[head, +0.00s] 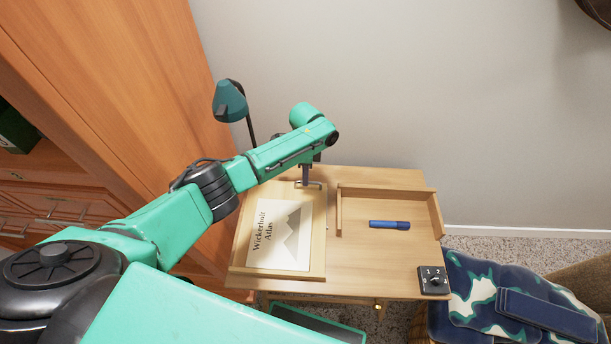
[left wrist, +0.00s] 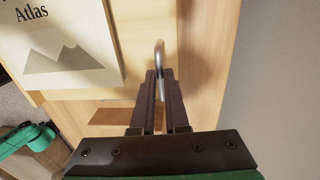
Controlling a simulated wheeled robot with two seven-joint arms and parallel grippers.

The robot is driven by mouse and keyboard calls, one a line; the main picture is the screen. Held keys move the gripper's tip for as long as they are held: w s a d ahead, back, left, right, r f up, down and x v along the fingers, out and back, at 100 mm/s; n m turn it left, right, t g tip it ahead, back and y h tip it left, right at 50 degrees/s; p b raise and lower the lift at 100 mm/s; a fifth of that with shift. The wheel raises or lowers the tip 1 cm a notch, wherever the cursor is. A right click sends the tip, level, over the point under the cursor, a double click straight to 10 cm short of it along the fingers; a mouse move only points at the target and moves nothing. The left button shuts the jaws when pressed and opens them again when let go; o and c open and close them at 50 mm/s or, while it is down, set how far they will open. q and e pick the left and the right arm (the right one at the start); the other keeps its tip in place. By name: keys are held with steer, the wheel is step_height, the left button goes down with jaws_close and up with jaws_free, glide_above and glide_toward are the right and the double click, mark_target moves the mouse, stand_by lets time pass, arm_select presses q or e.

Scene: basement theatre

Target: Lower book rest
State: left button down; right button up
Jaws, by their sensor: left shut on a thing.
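The book rest (head: 317,240) is a pale wooden board on the left half of a small wooden desk, with a ledge along its front edge. A cream book titled "Wickerhult Atlas" (head: 281,236) lies on it. A metal handle (left wrist: 159,58) stands at the rest's far edge. My left gripper (head: 306,183) reaches over from the left and is shut on this handle; its dark fingers (left wrist: 159,88) close around it in the left wrist view. The rest's exact tilt is hard to tell, and any support under it is hidden. My right gripper is not in view.
Right of the rest, the desk (head: 375,265) holds a raised wooden rim (head: 390,188), a blue marker (head: 390,225) and a dark box marked 1 and 2 (head: 434,280). A teal lamp (head: 230,101) stands behind. A cabinet (head: 110,90) is left; a blue patterned seat (head: 485,290) is right.

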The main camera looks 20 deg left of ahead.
arm_select(q)
steer(key=c, duration=0.9)
jaws_free()
steer(key=shift+w+a+r, duration=0.1)
steer(key=shift+w, duration=0.2)
steer(key=r, duration=0.9)
steer(key=w+r, duration=0.1)
steer(key=r, duration=0.4)
steer(key=shift+w+a+r, duration=0.1)
